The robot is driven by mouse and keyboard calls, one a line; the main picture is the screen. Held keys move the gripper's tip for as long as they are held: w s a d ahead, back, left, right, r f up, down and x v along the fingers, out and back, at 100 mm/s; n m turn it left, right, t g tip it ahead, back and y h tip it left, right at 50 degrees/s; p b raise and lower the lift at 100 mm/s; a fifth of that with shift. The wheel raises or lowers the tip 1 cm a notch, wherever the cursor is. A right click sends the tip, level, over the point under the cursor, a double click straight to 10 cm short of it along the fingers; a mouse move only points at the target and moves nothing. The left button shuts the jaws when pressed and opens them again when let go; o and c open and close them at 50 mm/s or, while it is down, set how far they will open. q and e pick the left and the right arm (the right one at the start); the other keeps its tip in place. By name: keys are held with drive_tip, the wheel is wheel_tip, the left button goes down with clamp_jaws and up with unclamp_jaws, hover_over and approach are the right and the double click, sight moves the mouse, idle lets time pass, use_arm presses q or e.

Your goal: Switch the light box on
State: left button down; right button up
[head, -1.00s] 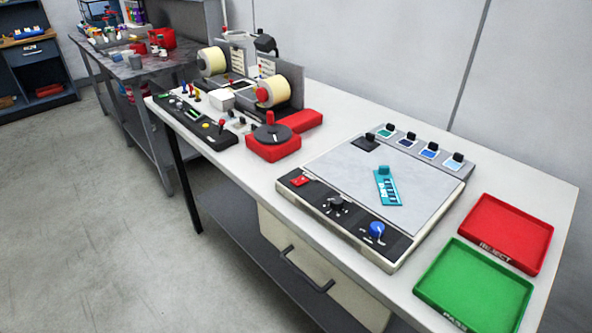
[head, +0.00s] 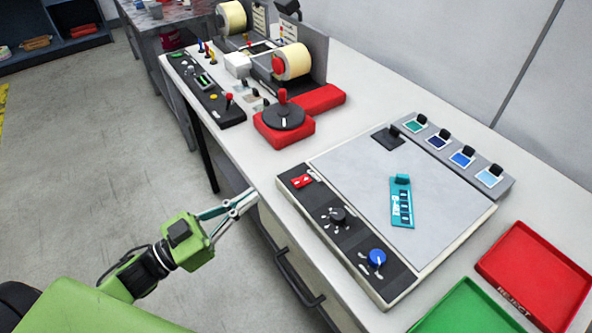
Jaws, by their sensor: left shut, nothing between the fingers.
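The light box (head: 455,222) lies on the table, its pale grey panel showing no clear glow. On its dark front strip are a red rocker switch (head: 302,181), a black knob (head: 338,215) and a blue knob (head: 377,258). My left gripper (head: 250,197) is shut and empty. In the picture it is left of the red switch, by the table's front edge and apart from the light box. My right gripper is not in view.
A teal label piece (head: 402,205) lies on the panel. Several colour swatches (head: 462,157) line its back. The rewinder with its red base (head: 284,130) stands left. A red REJECT tray (head: 535,272) and a green tray (head: 470,310) are at right. A drawer handle (head: 300,280) juts from the front.

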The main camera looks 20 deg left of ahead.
use_arm(q)
drive_tip(key=shift+s+d+r, duration=0.2)
drive_tip(key=shift+d+r, duration=0.05)
drive_tip(key=shift+r, duration=0.25)
wheel_tip(320, 180, up, 2)
drive_tip(key=r+p, duration=0.1)
drive_tip(key=p, duration=0.2)
hover_over(288, 190)
drive_tip(key=shift+d+f, duration=0.1)
drive_tip(key=shift+f, duration=0.15)
wheel_tip(288, 190, down, 3)
drive_tip(key=shift+r, duration=0.1)
drive_tip(key=shift+s+f, duration=0.2)
drive_tip(key=shift+f, duration=0.6)
